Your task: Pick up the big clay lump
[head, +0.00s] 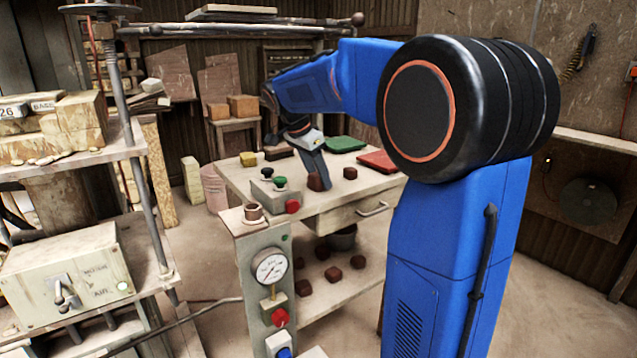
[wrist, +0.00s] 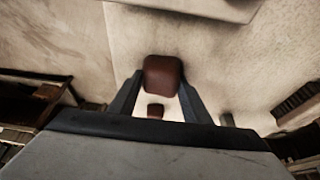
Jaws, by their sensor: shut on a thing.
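The big clay lump (head: 318,181) is reddish brown and sits at my gripper's tips, at the tabletop near its front edge in the head view. In the wrist view the lump (wrist: 163,74) is between the two finger ends, with a finger against each side. My gripper (wrist: 162,84) is shut on it; in the head view my gripper (head: 314,174) points down and hides part of the lump. I cannot tell whether the lump touches the table. A smaller brown lump (head: 350,173) lies to its right on the table.
The worktable (head: 232,179) also bears a green mat (head: 345,144), a red mat (head: 379,161) and a button box with green and red knobs. Several brown lumps lie on the lower shelf (head: 335,299). A gauge panel (head: 270,267) stands at the table's front left.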

